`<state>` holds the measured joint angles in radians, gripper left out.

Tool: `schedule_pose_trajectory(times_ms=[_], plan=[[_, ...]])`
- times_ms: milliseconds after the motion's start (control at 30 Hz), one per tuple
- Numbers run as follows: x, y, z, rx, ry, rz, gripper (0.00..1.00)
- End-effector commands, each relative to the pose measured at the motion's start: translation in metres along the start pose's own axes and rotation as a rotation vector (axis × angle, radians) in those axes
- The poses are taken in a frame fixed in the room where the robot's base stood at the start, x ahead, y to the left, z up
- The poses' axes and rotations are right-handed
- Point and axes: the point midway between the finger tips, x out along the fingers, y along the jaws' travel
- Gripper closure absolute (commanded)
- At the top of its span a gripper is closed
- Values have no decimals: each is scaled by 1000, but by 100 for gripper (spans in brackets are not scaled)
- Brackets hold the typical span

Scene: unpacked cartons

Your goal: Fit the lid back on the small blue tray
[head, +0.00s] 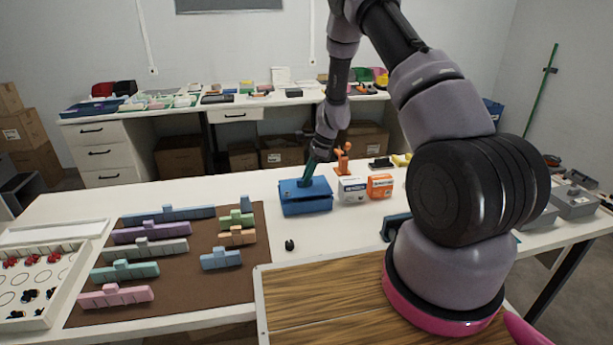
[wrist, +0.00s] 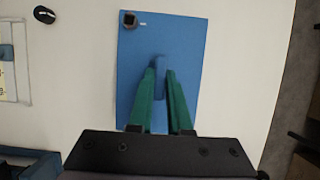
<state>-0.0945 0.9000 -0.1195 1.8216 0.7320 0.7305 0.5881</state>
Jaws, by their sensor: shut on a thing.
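The blue lid (wrist: 140,95) is a flat rectangle in the wrist view, with a raised grip in its middle. A small dark fitting sits near one corner. My gripper (wrist: 160,78) has its green fingers shut on the lid's raised grip. In the head view the lid (head: 305,203) is at mid-table below my gripper (head: 305,182); I cannot tell whether it touches the table. A blue tray (wrist: 28,166) shows at the lower left of the wrist view, apart from the lid. It seems to be the dark blue piece (head: 390,230) half hidden by my arm in the head view.
White (head: 352,190) and orange (head: 380,186) boxes stand close right of the lid. A small black knob (head: 290,245) lies in front. A brown mat (head: 190,265) with coloured blocks lies left, and a wood-grained board (head: 330,300) lies nearest me. White table shows between them.

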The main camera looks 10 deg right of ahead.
Motion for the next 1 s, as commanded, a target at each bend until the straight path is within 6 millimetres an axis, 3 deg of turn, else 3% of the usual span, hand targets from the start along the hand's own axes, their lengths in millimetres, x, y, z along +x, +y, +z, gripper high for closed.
schedule_pose_trajectory(times_ms=[433, 500, 533, 567, 867, 1000], plan=[[13, 0, -5, 0, 0, 1, 100], [12, 0, -5, 0, 0, 0, 64], [12, 0, -5, 0, 0, 0, 53], [12, 0, -5, 0, 0, 0, 48], [12, 0, -5, 0, 0, 0, 48], [0, -1, -5, 0, 0, -2, 48]])
